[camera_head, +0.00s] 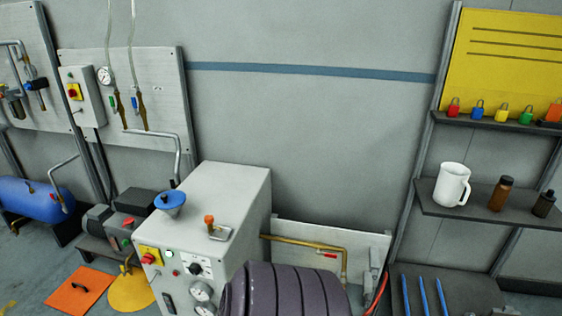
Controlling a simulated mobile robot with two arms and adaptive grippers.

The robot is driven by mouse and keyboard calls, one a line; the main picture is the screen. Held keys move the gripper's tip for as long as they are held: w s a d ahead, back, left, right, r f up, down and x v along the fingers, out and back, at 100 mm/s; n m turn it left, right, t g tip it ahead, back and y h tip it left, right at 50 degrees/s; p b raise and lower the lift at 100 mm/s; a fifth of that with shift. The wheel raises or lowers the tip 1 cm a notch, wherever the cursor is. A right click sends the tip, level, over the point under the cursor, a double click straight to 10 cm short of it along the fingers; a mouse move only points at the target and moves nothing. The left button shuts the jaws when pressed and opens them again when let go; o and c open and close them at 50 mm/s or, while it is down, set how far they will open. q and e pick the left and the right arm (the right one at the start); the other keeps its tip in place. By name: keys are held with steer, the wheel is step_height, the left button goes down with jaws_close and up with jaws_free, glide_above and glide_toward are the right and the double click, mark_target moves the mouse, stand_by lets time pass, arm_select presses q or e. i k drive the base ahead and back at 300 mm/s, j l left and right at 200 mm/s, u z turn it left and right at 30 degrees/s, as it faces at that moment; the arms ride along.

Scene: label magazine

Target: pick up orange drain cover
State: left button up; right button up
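The orange drain cover (76,293) lies flat on the floor at the lower left of the head view. Neither of my grippers is in view, and nothing is seen touching the cover.
A grey machine cabinet (231,192) with gauges and knobs stands right of the cover. A blue tank (34,199) and a dark pump unit (128,222) are behind it. A dark ribbed cylinder (285,291) fills the bottom middle. Shelves with a white mug (452,185) stand right.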

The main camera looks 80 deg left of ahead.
mark_target(80, 292)
steer(key=u, duration=4.45)
steer(key=i+j+u, duration=0.3)
steer(key=i, duration=0.8)
steer(key=i+j+u, duration=0.1)
steer(key=i+u, duration=0.25)
steer(key=i, duration=0.75)
steer(key=i+j+z, duration=0.1)
steer(key=i+z, duration=0.3)
steer(key=i+j+z, duration=0.25)
steer(key=i+z, duration=0.2)
steer(key=i, duration=0.1)
